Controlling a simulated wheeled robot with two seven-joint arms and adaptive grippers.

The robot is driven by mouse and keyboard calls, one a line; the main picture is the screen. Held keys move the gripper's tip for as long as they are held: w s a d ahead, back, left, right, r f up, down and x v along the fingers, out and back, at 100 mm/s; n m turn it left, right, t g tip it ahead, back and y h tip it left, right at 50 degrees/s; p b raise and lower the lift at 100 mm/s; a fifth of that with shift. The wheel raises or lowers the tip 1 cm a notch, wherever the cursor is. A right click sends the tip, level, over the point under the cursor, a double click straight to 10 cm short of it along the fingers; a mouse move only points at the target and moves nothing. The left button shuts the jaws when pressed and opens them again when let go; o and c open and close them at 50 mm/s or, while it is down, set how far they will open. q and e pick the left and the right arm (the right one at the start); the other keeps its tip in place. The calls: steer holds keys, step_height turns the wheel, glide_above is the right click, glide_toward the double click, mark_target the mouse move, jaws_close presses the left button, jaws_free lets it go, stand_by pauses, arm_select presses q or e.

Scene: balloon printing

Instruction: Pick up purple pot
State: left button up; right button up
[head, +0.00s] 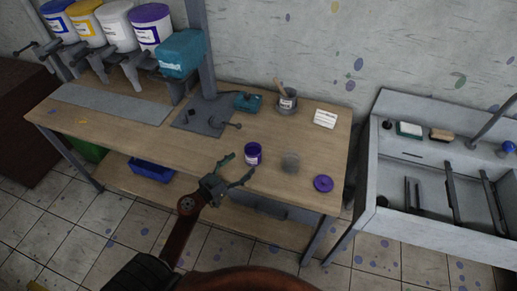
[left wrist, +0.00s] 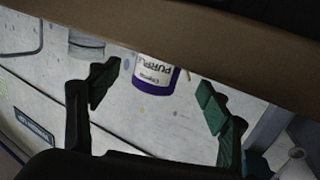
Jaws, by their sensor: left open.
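The purple pot (head: 253,154) is a small purple container with a white label. It stands upright near the front of the wooden table (head: 215,145). In the left wrist view the pot (left wrist: 157,76), labelled PURPLE, appears upside down between the finger directions. My left gripper (head: 238,169) is open and empty, just in front of the pot and slightly to its left in the head view. Its green-tipped fingers (left wrist: 158,95) are spread wide, apart from the pot. My right gripper is not in view.
A grey can (head: 287,102) with a stick and a white card (head: 325,118) are behind. Large paint buckets (head: 150,26) hang at the back left. A sink (head: 445,170) stands at right.

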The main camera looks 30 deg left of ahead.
mark_target(247, 160)
arm_select(q)
steer(key=w, duration=0.1)
steer(key=w+b, duration=0.1)
steer(key=w, duration=0.1)
steer(key=w+f, duration=0.1)
steer(key=shift+w+d, duration=0.2)
steer(key=shift+d, duration=0.15)
steer(key=shift+w+d+f+b, duration=0.15)
steer(key=shift+w+b, duration=0.1)
steer(key=shift+w, duration=0.35)
steer(key=shift+w+d+f+b, duration=0.1)
steer(key=shift+w+b, duration=0.15)
steer(key=shift+w, duration=0.35)
steer(key=shift+w+r, duration=0.1)
steer(key=shift+w, duration=0.25)
steer(key=c, duration=1.4)
steer(key=shift+c, duration=0.2)
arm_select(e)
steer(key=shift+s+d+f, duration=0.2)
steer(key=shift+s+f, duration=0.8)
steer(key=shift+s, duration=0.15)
